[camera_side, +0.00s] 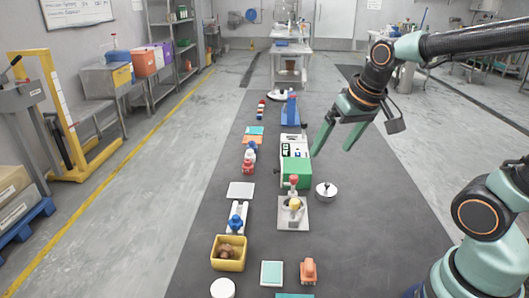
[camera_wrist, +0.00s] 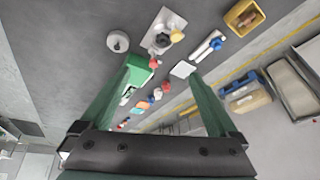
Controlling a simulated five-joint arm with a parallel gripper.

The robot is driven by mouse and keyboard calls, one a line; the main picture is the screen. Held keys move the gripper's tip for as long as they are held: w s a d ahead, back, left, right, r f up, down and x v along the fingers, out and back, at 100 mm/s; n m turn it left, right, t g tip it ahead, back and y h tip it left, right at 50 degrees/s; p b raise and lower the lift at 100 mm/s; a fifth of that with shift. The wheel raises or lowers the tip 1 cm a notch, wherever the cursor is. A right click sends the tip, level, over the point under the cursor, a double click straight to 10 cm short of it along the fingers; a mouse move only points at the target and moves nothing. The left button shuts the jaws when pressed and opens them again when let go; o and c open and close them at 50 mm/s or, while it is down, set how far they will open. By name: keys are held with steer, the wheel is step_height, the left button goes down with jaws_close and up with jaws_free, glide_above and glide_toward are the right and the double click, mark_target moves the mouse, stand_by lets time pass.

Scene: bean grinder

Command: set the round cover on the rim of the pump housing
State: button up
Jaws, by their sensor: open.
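A round pale disc with a small dark knob (camera_side: 326,191), which looks like the round cover, lies on the dark mat right of the green box. The wrist view shows it at the upper left (camera_wrist: 117,42). I cannot tell for sure which thing is the pump housing. A light square plate (camera_side: 286,223) carrying a small assembly with yellow and red parts stands just left of and nearer than the disc; it also shows in the wrist view (camera_wrist: 167,17). My gripper (camera_side: 332,150) is open and empty, above and behind the disc, apart from everything. Its fingers spread in the wrist view (camera_wrist: 166,72).
A green box (camera_side: 297,174) stands behind the plate. A yellow bin (camera_side: 228,262) with brown contents, a white tile (camera_side: 241,190), an orange piece (camera_side: 308,270) and a teal-edged tile (camera_side: 272,273) lie around. The mat right of the disc is clear.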

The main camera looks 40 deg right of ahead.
steer(key=s+a+n, duration=0.1)
steer(key=s+a+r+n+t, duration=0.1)
steer(key=s+a+n, duration=0.1)
steer(key=shift+s+a+r+y, duration=0.1)
steer(key=shift+s+a+y, duration=0.1)
steer(key=shift+y, duration=0.1)
steer(key=shift+s+a+n, duration=0.15)
steer(key=shift+s+n, duration=0.1)
steer(key=shift+n, duration=0.05)
steer(key=shift+c, duration=0.5)
steer(key=n+g, duration=0.6)
steer(key=n, duration=1.3)
glide_above(328, 183)
step_height(328, 183, down, 12)
step_height(328, 183, down, 12)
steer(key=shift+a+f, duration=0.1)
